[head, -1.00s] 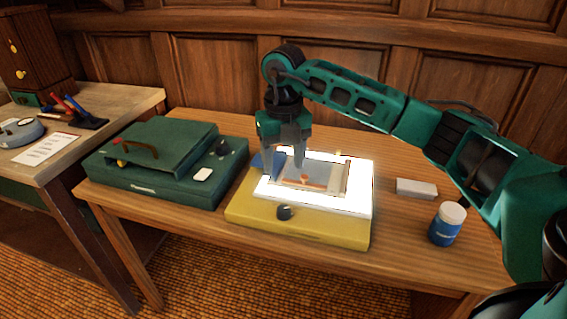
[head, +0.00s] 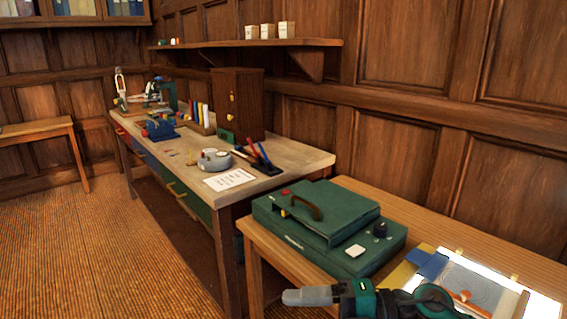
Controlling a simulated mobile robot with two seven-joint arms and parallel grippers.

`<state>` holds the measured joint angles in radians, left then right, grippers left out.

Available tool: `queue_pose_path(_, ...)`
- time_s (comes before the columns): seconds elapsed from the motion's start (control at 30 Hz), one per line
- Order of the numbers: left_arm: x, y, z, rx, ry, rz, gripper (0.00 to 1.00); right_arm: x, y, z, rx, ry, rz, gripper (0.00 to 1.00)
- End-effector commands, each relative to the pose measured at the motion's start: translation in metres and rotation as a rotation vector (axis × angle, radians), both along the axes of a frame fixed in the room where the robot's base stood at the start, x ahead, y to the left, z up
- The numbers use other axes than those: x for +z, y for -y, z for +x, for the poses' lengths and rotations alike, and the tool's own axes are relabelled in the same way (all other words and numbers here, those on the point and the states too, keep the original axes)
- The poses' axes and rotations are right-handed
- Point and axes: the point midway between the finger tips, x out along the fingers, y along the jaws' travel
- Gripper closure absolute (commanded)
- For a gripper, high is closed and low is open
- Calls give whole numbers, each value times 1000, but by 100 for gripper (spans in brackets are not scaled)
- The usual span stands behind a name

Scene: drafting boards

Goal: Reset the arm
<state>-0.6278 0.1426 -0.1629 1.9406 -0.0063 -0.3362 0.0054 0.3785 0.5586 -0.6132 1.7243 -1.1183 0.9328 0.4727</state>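My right gripper (head: 308,297) shows at the bottom edge, in front of the green case, with its grey fingers pointing left. The fingers overlap in this view, so I cannot tell whether they are open or shut, and I see nothing held between them. The green and black arm links behind it run to the right and are cut off by the bottom edge. My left gripper is not in view.
A green case (head: 300,225) with a brown handle sits on the near wooden table (head: 405,208). A lit panel (head: 545,305) lies to its right, partly hidden by my arm. A cluttered workbench (head: 300,158) stands further left. The carpet (head: 80,240) at left is clear.

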Motion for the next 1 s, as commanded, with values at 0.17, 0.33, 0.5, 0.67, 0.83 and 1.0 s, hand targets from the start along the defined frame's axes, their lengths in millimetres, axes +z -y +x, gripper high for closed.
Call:
queue_pose_path(0.17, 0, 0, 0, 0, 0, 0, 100, 5, 7, 11, -350, -234, 392, 40)
queue_pose_path(0.33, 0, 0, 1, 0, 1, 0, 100, -41, 54, 20, -766, -541, 604, 40)
queue_pose_path(0.5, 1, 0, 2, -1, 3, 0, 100, -130, 109, -12, -1180, -916, 653, 40)
queue_pose_path(0.67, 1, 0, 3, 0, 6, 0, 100, -197, 136, -67, -1428, -1208, 601, 40)
queue_pose_path(0.83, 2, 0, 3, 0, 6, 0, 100, -227, 145, -103, -1530, -1361, 556, 40)
queue_pose_path(1.0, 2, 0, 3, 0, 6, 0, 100, -230, 146, -107, -1541, -1380, 551, 40)
